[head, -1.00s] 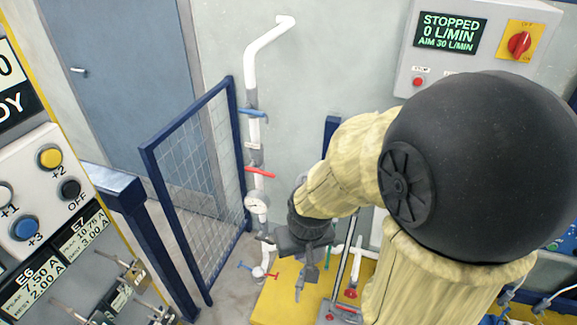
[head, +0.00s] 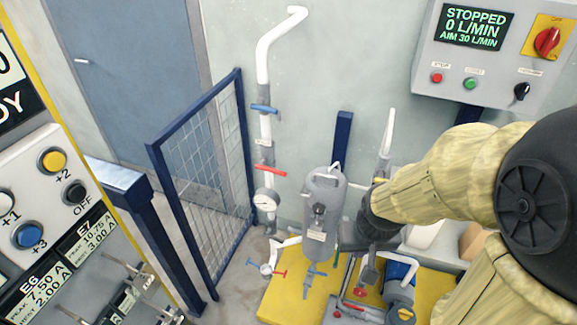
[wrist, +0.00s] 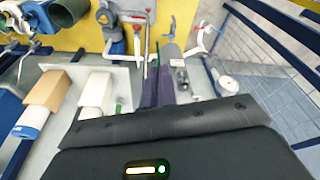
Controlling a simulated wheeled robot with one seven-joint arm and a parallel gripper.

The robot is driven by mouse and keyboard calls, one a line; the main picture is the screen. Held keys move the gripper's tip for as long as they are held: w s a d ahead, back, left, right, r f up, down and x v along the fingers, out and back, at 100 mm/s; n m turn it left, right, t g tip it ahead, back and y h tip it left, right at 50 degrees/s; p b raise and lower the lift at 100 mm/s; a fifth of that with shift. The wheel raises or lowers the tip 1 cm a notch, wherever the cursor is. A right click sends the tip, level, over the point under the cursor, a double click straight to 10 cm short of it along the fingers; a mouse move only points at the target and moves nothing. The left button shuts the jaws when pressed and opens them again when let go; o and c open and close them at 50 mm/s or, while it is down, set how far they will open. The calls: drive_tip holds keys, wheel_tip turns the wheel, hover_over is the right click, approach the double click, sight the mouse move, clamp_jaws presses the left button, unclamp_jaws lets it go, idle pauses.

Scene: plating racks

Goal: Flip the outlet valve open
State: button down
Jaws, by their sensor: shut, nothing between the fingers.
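Several lever valves show, and I cannot read which is the outlet valve. On the white wall pipe (head: 263,70) sit a blue lever (head: 264,109) across the pipe and a red lever (head: 264,171). Lower down are a small valve with blue and red handles (head: 265,269) and a blue lever (head: 313,272) below the grey tank (head: 322,212). A red handwheel (head: 360,292) is near my gripper (head: 367,277), which points down, shut and empty, right of the tank. The shut fingers also show in the wrist view (wrist: 163,82); contact with anything is unclear.
A blue mesh fence (head: 205,185) stands left of the pipe. The yellow base (head: 285,298) carries the tank and a blue-grey pump (head: 400,285). A control box (head: 490,50) showing STOPPED, 0 L/MIN hangs above right. The floor between fence and base is partly clear.

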drive_tip(key=w+a+r+n+t+y+p, duration=0.1)
drive_tip(key=w+a+r+n+y+p, duration=0.2)
drive_tip(key=w, duration=0.7)
drive_tip(key=w+a+r+n+t+y+p, duration=0.2)
drive_tip(key=w+a+r+n+y+p, duration=0.2)
drive_tip(key=w+a+r+n+p, duration=0.3)
drive_tip(key=w+a+n+p, duration=0.1)
drive_tip(key=w+n+p, duration=0.3)
drive_tip(key=n+p, duration=0.1)
drive_tip(key=shift+w+a+r+n, duration=0.15)
drive_tip(key=shift+a+r+n, duration=0.05)
drive_tip(key=shift+a+n, duration=0.1)
drive_tip(key=shift+f, duration=0.1)
